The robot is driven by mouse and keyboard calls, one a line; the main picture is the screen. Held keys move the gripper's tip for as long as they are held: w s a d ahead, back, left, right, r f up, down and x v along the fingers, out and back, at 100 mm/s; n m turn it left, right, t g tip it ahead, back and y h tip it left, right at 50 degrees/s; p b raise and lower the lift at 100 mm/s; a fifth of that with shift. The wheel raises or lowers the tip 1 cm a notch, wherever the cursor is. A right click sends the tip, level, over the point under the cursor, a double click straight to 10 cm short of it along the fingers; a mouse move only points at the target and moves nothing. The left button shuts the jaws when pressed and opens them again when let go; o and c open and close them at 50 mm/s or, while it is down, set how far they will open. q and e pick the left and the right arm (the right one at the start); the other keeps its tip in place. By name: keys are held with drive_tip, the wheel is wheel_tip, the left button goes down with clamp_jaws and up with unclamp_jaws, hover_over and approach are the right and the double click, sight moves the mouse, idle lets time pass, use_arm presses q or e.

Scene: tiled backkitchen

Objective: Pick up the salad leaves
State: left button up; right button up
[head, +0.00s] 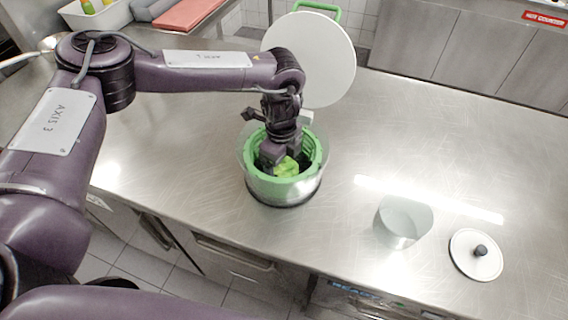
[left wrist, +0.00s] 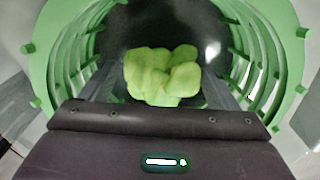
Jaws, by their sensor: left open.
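The salad leaves (left wrist: 163,76) are a bright green clump inside a green slotted basket (left wrist: 262,60). In the head view the leaves (head: 287,166) show low in the basket, partly hidden by my gripper. The green basket (head: 312,158) sits inside a clear bowl with a dark base (head: 284,190) on the steel counter. My left gripper (head: 281,160) points down into the basket, over the leaves. Its jaws are open, and the leaves show beyond and between the fingers in the left wrist view. My right gripper is in neither view.
A large white round lid (head: 322,60) stands behind the bowl, near a green handle (head: 322,8). A clear container (head: 403,222) and a white lid with a black knob (head: 476,257) are on the right of the counter (head: 440,150). A white bin (head: 95,18) is at the back left.

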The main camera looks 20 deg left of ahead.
use_arm(q)
drive_tip(key=shift+w+f, duration=0.1)
drive_tip(key=shift+f, duration=0.3)
drive_tip(key=shift+c, duration=0.4)
drive_tip(key=shift+c, duration=1.2)
drive_tip(key=c, duration=0.8)
drive_tip(key=shift+o, duration=0.2)
drive_tip(key=shift+r, duration=0.1)
